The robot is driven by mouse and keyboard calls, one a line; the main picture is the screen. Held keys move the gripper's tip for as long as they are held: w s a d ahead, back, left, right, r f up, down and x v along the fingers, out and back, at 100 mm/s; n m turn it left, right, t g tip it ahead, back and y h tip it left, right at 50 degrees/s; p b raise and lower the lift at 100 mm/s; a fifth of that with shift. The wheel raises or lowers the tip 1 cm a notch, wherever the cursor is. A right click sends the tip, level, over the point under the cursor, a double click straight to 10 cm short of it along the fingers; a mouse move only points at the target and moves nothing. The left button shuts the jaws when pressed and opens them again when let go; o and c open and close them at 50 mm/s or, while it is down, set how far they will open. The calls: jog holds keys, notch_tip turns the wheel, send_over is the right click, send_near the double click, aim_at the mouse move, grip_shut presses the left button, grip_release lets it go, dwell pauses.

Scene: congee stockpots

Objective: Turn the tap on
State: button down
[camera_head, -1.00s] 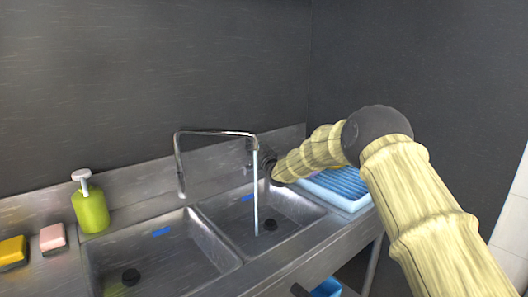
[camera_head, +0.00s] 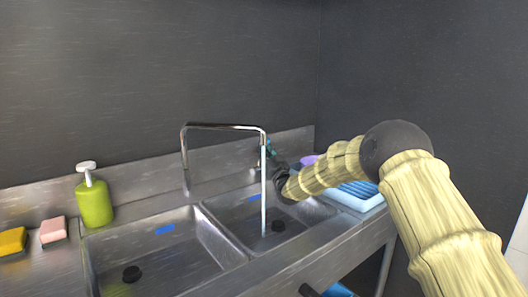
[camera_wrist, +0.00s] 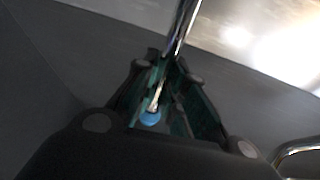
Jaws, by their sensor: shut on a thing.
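The chrome tap (camera_head: 222,126) stands behind the sinks, its spout bent forward over the right basin. A stream of water (camera_head: 263,195) runs from the spout end into that basin. My gripper (camera_head: 270,152) is behind and right of the spout, low by the back ledge. In the wrist view my gripper's teal fingers (camera_wrist: 163,88) are close around a thin metal tap handle with a blue end (camera_wrist: 151,117). A chrome pipe (camera_wrist: 182,25) runs up from just beyond the fingertips. The exact contact is partly hidden by the fingers.
The left basin (camera_head: 150,262) and right basin (camera_head: 240,218) are otherwise largely empty. A green soap bottle (camera_head: 94,203), a pink sponge (camera_head: 53,230) and a yellow sponge (camera_head: 12,242) sit at left. A blue rack (camera_head: 360,196) lies right of the basins, near my arm.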

jog(key=c, duration=1.5)
grip_release()
jog(key=shift+o, duration=0.2)
jog(key=v, duration=0.7)
jog(key=shift+s, duration=0.25)
jog(key=shift+d+f, duration=0.15)
